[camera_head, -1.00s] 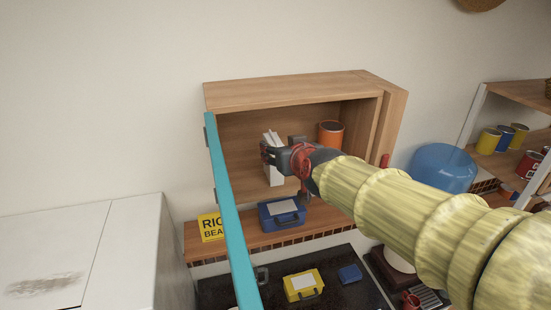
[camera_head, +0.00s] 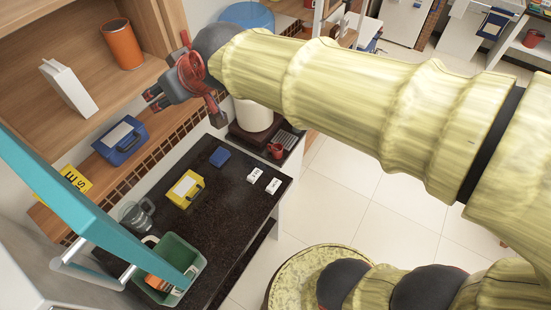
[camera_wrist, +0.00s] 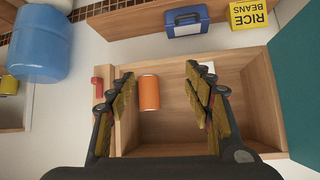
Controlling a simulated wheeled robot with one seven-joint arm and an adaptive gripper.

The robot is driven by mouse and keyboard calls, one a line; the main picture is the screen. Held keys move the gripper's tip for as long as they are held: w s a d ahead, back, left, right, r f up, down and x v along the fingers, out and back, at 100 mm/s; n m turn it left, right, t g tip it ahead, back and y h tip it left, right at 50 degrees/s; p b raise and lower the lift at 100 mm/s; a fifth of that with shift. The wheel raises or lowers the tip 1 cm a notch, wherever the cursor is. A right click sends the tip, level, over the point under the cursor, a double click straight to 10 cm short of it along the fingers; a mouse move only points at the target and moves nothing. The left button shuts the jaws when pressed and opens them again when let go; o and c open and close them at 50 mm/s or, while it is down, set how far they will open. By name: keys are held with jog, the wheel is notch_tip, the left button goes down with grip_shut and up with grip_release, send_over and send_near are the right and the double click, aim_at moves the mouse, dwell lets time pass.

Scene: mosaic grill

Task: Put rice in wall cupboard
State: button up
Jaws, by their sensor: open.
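The teal cupboard door (camera_head: 75,200) is open. My gripper (camera_head: 153,98) is in front of the cupboard, to the right of the carton and apart from it, with its fingers spread and empty. In the wrist view my gripper (camera_wrist: 160,78) faces the cupboard. The orange can (camera_wrist: 149,92) shows between the fingers, and the carton (camera_wrist: 192,105) is partly hidden behind the right finger.
The dark counter (camera_head: 225,205) holds a yellow case (camera_head: 186,188), a glass jug (camera_head: 137,215) and a green bin (camera_head: 190,250). A blue rounded container (camera_wrist: 40,45) is beside the cupboard.

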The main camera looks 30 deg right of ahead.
jog(key=s+d+f+m+g+h, duration=0.2)
jog(key=s+d+f, duration=0.3)
jog(key=s+d, duration=0.3)
jog(key=s+d+f+m+g+h, duration=0.1)
jog(key=s+d+f, duration=0.5)
jog(key=s, duration=0.7)
jog(key=shift+d+m+g+h, duration=0.4)
jog(key=shift+d+m, duration=0.1)
jog(key=shift+d, duration=0.55)
jog(key=shift+f, duration=0.1)
